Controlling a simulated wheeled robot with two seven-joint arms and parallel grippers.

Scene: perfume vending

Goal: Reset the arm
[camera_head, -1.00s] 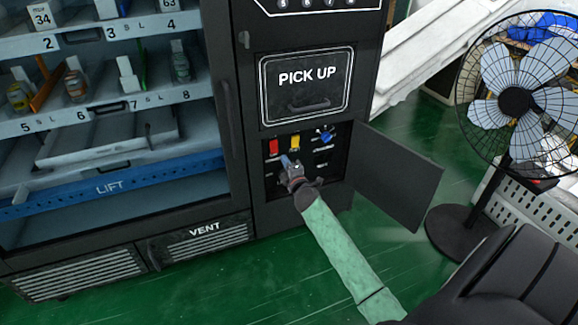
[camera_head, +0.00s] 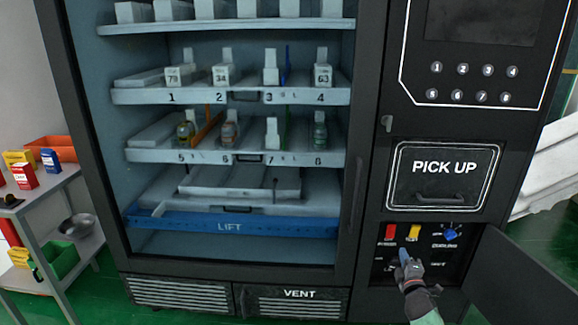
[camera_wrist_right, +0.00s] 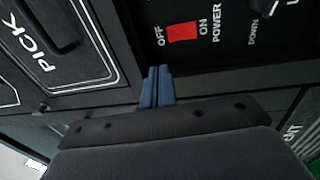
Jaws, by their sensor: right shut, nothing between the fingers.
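My right gripper (camera_head: 404,256) is in front of the open control compartment of the vending machine, just below the red and yellow switches. Its blue fingertips (camera_wrist_right: 157,86) are together and hold nothing. In the right wrist view the red power switch (camera_wrist_right: 182,32), marked OFF and ON, lies beyond the fingertips, apart from them. In the head view the red switch (camera_head: 390,233), yellow switch (camera_head: 415,231) and blue knob (camera_head: 449,232) sit in a row. My arm and hand hide part of the lower panel. My left gripper is not in view.
The compartment door (camera_head: 525,285) stands open to the right of my gripper. The pick-up hatch (camera_head: 442,178) is above it, closed. The glass-fronted shelves (camera_head: 240,160) hold several bottles and boxes. A side table (camera_head: 45,190) with small boxes stands at the far left.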

